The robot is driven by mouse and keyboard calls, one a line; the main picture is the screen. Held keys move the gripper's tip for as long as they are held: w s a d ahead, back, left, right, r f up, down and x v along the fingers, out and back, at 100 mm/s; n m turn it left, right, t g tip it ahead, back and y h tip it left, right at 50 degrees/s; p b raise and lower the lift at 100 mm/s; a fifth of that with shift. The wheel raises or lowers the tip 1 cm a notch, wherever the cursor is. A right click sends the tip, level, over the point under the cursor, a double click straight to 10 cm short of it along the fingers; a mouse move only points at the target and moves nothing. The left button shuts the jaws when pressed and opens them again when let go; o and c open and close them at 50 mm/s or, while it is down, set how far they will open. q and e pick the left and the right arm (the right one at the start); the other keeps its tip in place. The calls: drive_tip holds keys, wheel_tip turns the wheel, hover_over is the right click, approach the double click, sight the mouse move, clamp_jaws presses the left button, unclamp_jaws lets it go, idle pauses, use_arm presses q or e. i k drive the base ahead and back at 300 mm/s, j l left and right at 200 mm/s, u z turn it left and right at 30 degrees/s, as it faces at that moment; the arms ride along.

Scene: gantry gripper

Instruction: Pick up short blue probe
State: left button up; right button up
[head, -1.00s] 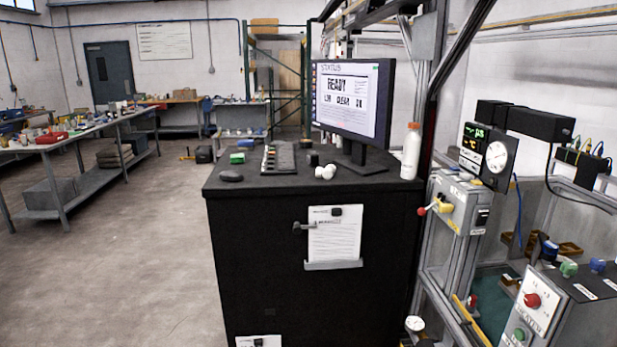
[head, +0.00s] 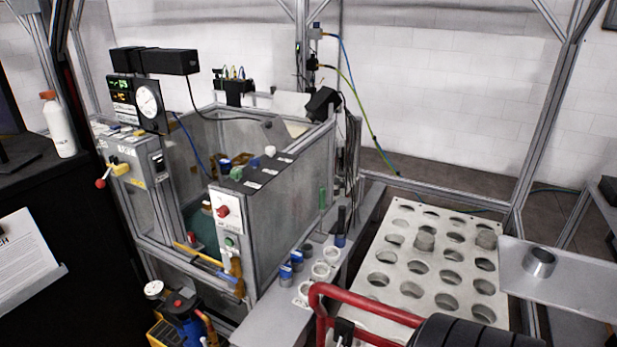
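On a narrow grey ledge beside the glazed enclosure, two short blue pieces stand close together, a nearer one (head: 285,273) and a farther one (head: 297,260). Both look like the short blue probe; I cannot tell which is meant. A taller, dark-topped blue probe (head: 340,238) stands upright farther back on the ledge. White ring holders (head: 320,271) sit beside the short blue pieces, and some look empty. Neither of my grippers is in view.
The glazed enclosure (head: 285,215) borders the ledge on the left. A pale plate with round holes (head: 395,255) lies to the right. A red tubular frame (head: 365,303) and a black ribbed cylinder (head: 470,333) stand in front. A metal ring (head: 539,262) sits on a side shelf.

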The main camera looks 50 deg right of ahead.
sight(225, 164)
drive_tip(key=i+l+z, duration=0.1)
drive_tip(key=z, duration=0.3)
drive_tip(key=i+l+z, duration=0.15)
drive_tip(key=z, duration=0.25)
drive_tip(key=i+z, duration=0.15)
drive_tip(key=z, duration=0.25)
drive_tip(key=i+z, duration=0.15)
drive_tip(key=z, duration=0.3)
drive_tip(key=i+j, duration=0.1)
drive_tip(key=i, duration=0.4)
